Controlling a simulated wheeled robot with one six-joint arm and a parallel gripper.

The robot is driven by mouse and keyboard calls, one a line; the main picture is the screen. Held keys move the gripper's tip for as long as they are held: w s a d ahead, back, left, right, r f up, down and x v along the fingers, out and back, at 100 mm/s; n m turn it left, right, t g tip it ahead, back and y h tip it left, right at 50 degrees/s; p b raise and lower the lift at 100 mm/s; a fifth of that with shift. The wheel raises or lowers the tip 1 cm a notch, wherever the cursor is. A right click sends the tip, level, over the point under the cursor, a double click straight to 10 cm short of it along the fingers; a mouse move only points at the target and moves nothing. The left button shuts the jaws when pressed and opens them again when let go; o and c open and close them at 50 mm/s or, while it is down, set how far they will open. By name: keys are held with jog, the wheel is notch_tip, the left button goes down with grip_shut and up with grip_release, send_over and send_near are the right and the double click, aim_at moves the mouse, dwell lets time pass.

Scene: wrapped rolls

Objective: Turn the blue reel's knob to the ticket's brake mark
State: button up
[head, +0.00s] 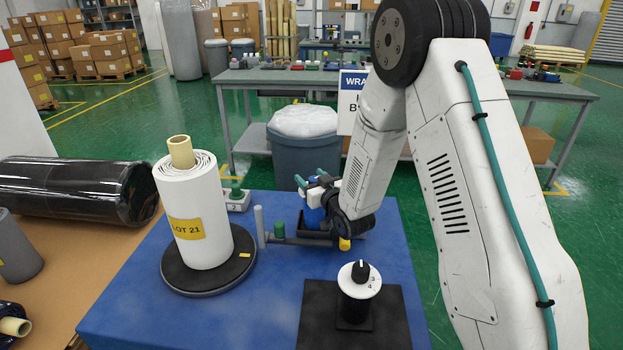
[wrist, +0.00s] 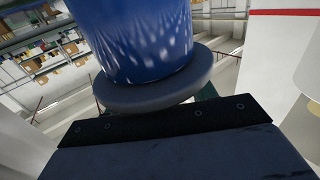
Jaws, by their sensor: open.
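The dial sits on a black post and base plate at the front of the blue table. My gripper (head: 312,179) is open behind the dial, partly hidden by my arm. A blue form (head: 314,217) shows beside it; I cannot tell if it is the blue reel. In the wrist view a large blue cylinder (wrist: 140,35) with a grey flange (wrist: 158,92) fills the upper middle. I cannot make out the ticket.
A white wrapped roll (head: 205,235) with a yellow label stands on a dark turntable at left. A grey post (head: 260,226) and green cylinder (head: 279,230) stand right of it. A black-wrapped roll (head: 70,190) lies far left. The blue table (head: 260,305) has clear front room.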

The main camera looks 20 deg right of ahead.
jog(key=shift+w, duration=0.15)
jog(key=c, duration=1)
jog(key=shift+h, duration=0.3)
jog(key=m+h, duration=0.3)
jog(key=h, duration=0.1)
jog(key=shift+d, duration=0.1)
jog(key=m+h, duration=0.1)
jog(key=h, duration=0.1)
jog(key=m+h, duration=0.1)
jog(key=h, duration=0.1)
jog(key=m+g+h, duration=0.1)
jog(key=shift+d+m+h, duration=0.3)
jog(key=shift+m+h, duration=0.1)
jog(key=m+g+h, duration=0.2)
jog(key=h, duration=0.1)
jog(key=m+h, duration=0.1)
jog(key=shift+s+d+g+h, duration=0.2)
jog(key=shift+d+g+h, duration=0.1)
jog(key=shift+g, duration=0.1)
jog(key=shift+s+d+m+g+h, duration=0.1)
jog(key=shift+d+m+g+h, duration=0.05)
jog(key=shift+m+g+h, duration=0.75)
jog(key=shift+s+d+m+g+h, duration=0.1)
jog(key=shift+m+g+h, duration=0.7)
jog(key=shift+m+g, duration=0.15)
